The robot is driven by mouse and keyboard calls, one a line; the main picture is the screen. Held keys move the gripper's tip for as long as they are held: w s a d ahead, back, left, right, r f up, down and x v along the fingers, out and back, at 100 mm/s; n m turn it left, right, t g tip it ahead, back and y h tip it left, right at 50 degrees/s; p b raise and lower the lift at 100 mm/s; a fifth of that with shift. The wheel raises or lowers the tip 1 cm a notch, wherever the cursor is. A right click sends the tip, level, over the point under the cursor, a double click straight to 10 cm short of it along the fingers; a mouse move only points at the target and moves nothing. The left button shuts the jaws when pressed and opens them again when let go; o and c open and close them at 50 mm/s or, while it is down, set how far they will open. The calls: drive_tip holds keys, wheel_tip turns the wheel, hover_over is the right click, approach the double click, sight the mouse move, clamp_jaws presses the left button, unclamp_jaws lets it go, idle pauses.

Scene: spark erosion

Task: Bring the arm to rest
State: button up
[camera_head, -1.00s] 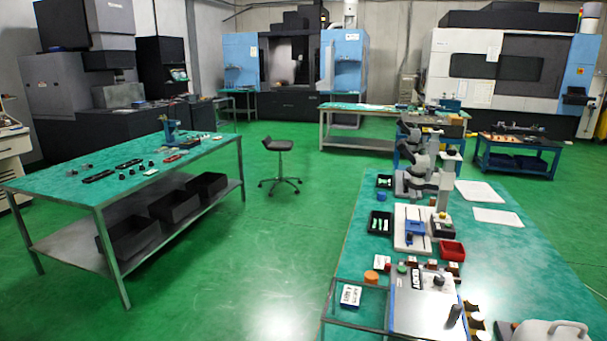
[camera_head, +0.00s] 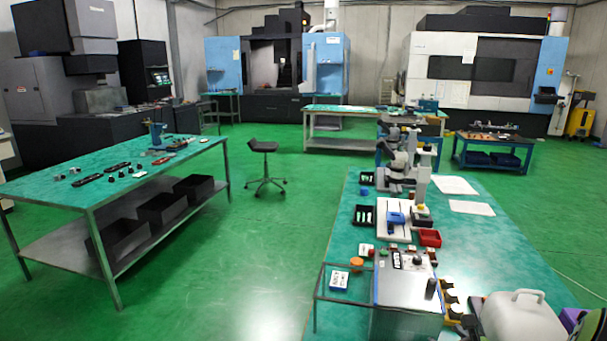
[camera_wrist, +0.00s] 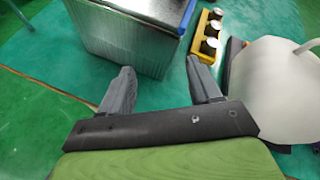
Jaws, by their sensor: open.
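My gripper (camera_wrist: 162,82) shows in the wrist view with its two grey fingers spread apart and nothing between them. It is over the green bench top (camera_wrist: 160,95), in front of a grey metal box (camera_wrist: 130,35) with a blue edge. The fingers look apart from the box. A white jug-like container (camera_wrist: 272,75) stands to the right of the fingers.
In the head view, the metal control box (camera_head: 408,290) and white container (camera_head: 522,318) stand at the bench's near end. A yellow holder (camera_wrist: 208,38) with round dark-topped pieces sits beside the box. A stool (camera_head: 264,165) stands on open green floor (camera_head: 265,240) between the benches.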

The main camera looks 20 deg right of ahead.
drive_tip(key=w+a+r+n+g+y+p, duration=0.1)
drive_tip(key=a+r+n+g+y, duration=0.1)
drive_tip(key=a+r+n, duration=0.55)
drive_tip(key=w+a+r+n+g+y+p, duration=0.1)
drive_tip(key=a+r+n+y, duration=0.15)
drive_tip(key=a+n, duration=0.85)
drive_tip(key=s+a+r+n+g+p, duration=0.1)
drive_tip(key=s+a+r+n, duration=0.4)
drive_tip(key=s+a+n, duration=0.2)
drive_tip(key=s+a+r+n+g+p, duration=0.2)
drive_tip(key=s+a+r+n, duration=0.3)
drive_tip(key=s+n, duration=0.4)
drive_tip(key=s+a+h, duration=0.1)
drive_tip(key=s, duration=0.1)
drive_tip(key=shift+s+a, duration=0.35)
drive_tip(key=shift+a, duration=0.05)
